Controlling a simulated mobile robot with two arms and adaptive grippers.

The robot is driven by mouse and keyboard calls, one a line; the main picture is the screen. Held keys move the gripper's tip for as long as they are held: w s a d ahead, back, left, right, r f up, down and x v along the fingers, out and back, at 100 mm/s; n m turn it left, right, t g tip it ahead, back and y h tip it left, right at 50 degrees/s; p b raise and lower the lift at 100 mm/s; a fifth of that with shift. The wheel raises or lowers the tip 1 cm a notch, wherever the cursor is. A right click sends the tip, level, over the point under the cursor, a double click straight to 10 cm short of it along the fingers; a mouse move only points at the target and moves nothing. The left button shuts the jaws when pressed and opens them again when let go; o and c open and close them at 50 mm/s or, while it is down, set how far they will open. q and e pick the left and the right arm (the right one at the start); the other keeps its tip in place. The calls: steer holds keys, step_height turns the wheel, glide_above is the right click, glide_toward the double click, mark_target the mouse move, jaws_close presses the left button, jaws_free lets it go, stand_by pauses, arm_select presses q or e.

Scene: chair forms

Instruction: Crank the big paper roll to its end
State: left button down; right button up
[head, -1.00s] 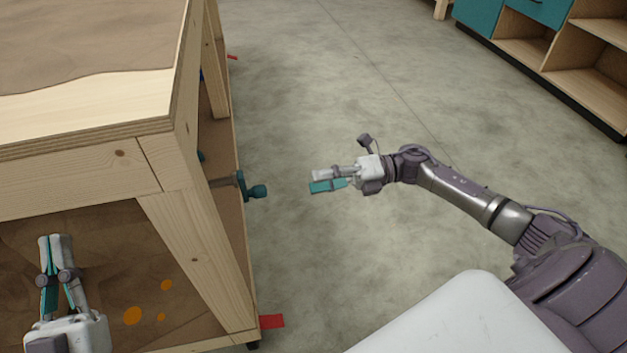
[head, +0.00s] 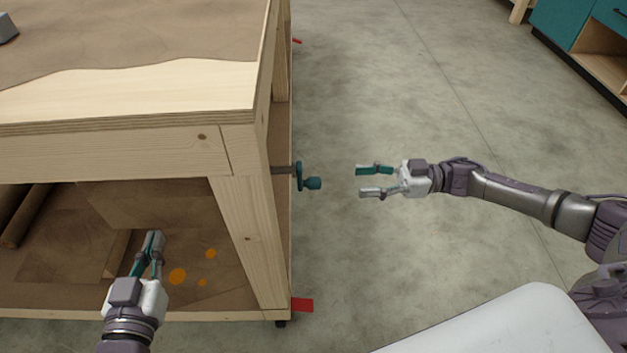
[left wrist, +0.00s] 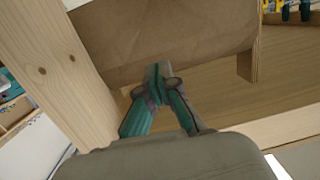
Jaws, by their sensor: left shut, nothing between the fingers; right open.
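The teal crank handle (head: 313,183) sticks out on a shaft from the right side of the wooden workbench (head: 110,150). My right gripper (head: 362,181) is open and empty, to the right of the crank and apart from it, with its fingers pointing at it. My left gripper (head: 154,237) is shut and empty in front of the bench's open lower bay. In the left wrist view its closed fingertips (left wrist: 158,72) show before a brown paper surface (left wrist: 165,42), perhaps the big roll; I cannot tell surely.
Brown paper (head: 130,35) covers part of the bench top. A bench leg (head: 247,235) stands between my two grippers. A red floor marker (head: 302,305) lies by its foot. A teal cabinet (head: 568,35) stands at the far right.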

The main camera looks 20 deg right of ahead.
mark_target(313, 182)
steer(key=b+x, duration=0.1)
steer(key=x, duration=0.9)
arm_select(q)
step_height(313, 182, up, 6)
steer(key=t+h, duration=0.1)
steer(key=t, duration=0.3)
steer(key=shift+d, duration=0.45)
arm_select(e)
steer(key=shift+x, duration=0.75)
arm_select(q)
steer(key=shift+r, duration=0.1)
arm_select(e)
steer(key=shift+c, duration=0.4)
jaws_close()
